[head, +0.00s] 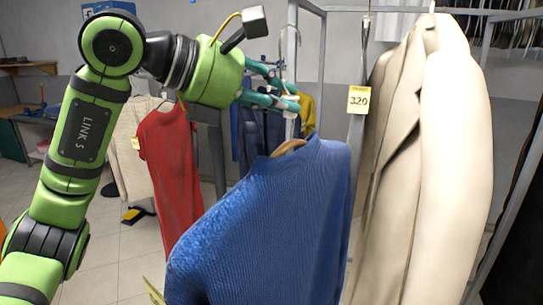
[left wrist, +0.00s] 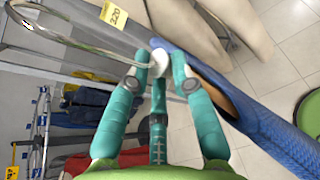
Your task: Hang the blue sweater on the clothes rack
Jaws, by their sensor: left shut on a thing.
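The blue sweater (head: 270,220) hangs from a wooden hanger (head: 290,146), whose top shows at its collar. My left gripper (head: 290,92) is shut on the hanger, above the collar. In the left wrist view my left gripper's fingers (left wrist: 157,66) close around a pale part of the hanger, with the metal hook (left wrist: 62,36) reaching out to the left and the sweater (left wrist: 262,120) to the right. The clothes rack's metal rail (head: 400,10) runs across the top right. I cannot see the hook resting on it. My right gripper is out of view.
A cream coat (head: 450,170) hangs at the right, beside a yellow tag (head: 359,100) reading 320. A red garment (head: 170,170) and darker clothes (head: 255,140) hang behind. Tiled floor (head: 125,260) shows at lower left.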

